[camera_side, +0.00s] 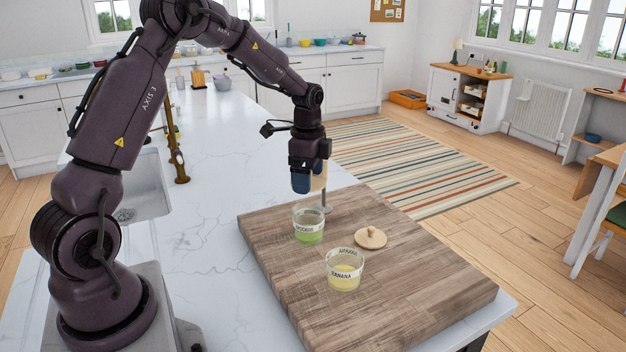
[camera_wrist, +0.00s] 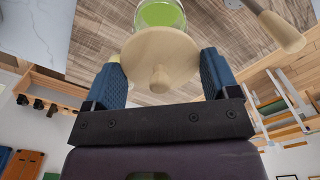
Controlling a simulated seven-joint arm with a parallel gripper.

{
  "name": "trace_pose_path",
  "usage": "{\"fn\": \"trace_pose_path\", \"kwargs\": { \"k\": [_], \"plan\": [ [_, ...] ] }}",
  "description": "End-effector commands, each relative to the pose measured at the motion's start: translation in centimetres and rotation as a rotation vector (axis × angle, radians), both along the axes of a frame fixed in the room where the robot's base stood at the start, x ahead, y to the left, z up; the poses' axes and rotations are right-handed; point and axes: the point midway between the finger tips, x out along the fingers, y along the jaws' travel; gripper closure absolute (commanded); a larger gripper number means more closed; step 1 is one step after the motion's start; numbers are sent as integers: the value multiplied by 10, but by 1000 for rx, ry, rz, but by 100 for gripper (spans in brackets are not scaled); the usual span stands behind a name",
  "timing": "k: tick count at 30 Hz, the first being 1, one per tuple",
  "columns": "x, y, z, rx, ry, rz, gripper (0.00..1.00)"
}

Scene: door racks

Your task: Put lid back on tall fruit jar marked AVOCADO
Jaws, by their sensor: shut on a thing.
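My gripper (camera_side: 309,186) is shut on a round pale wooden lid (camera_wrist: 150,50). The wrist view shows the lid between the blue fingers, its knob turned toward my palm. The green-filled glass jar (camera_side: 309,238), with a small blurred label that seems to read AVOCADO, stands open and upright on the wooden board (camera_side: 420,290). My gripper is above it in the side view, with a gap between. In the wrist view the jar (camera_wrist: 161,13) shows just past the lid, which overlaps its edge.
A jar marked BANANA (camera_side: 345,282), with pale yellow contents and no lid, stands nearer the camera. Another wooden lid (camera_side: 370,238) lies on the board to the right. A thin tool with a wooden handle (camera_wrist: 275,27) is close beside my gripper. The board's right part is clear.

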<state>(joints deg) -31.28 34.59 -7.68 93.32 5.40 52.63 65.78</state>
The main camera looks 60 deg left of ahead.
Motion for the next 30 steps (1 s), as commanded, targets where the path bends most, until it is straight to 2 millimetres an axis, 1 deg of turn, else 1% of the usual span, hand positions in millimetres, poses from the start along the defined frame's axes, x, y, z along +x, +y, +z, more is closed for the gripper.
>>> {"fn": "trace_pose_path", "kwargs": {
  "k": [9, 15, 22, 30],
  "plan": [
    [0, -1, -32, 0, 1, -2, 42],
    [0, -1, -47, 0, 1, -2, 42],
    [0, -1, -55, 1, -1, -2, 42],
    [0, -1, -56, 1, -1, -1, 42]
  ]
}}
